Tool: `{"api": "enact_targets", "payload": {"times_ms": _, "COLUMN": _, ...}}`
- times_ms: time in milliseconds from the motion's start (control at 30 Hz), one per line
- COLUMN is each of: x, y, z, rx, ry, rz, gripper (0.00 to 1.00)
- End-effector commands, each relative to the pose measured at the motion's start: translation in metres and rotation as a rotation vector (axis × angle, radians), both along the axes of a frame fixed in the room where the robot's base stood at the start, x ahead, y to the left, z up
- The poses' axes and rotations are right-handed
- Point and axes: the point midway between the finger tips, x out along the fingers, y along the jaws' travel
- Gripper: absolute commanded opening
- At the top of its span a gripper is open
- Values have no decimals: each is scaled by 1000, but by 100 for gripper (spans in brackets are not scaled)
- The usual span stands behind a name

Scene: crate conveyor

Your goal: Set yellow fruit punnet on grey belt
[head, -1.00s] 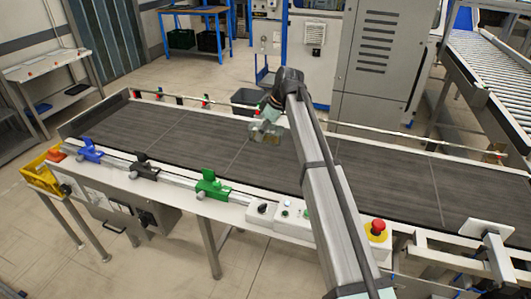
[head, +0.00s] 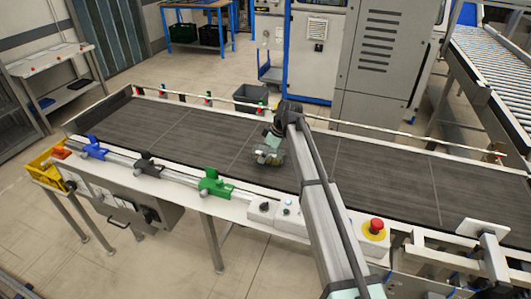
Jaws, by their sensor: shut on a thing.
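The grey belt (head: 200,130) runs across the view from the far left to the right. My gripper (head: 268,157) is over the middle of the belt, pointing down and shut on a small clear punnet with a yellowish tint, the yellow fruit punnet (head: 270,158). The punnet is low over the belt, and I cannot tell whether its base touches the surface. My gripper and wrist partly hide it, and its contents are too small to make out.
Blue, black and green clamps (head: 215,184) line the near rail. A red stop button (head: 375,226) sits on the near edge at right. A dark grey bin (head: 250,97) stands behind the belt. The belt is otherwise clear.

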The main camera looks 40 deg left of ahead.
Motion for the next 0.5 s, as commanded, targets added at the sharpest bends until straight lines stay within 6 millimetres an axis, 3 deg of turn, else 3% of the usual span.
{"api": "enact_targets", "payload": {"times_ms": 233, "x": 0, "y": 0, "z": -4, "rx": 0, "ry": 0, "rz": 0, "gripper": 25}}
{"api": "enact_targets", "payload": {"times_ms": 267, "x": 0, "y": 0, "z": -3, "rx": 0, "ry": 0, "rz": 0, "gripper": 67}}
{"api": "enact_targets", "payload": {"times_ms": 300, "x": 0, "y": 0, "z": -3, "rx": 0, "ry": 0, "rz": 0, "gripper": 81}}
{"api": "enact_targets", "payload": {"times_ms": 333, "x": 0, "y": 0, "z": -3, "rx": 0, "ry": 0, "rz": 0, "gripper": 85}}
{"api": "enact_targets", "payload": {"times_ms": 500, "x": 0, "y": 0, "z": -3, "rx": 0, "ry": 0, "rz": 0, "gripper": 85}}
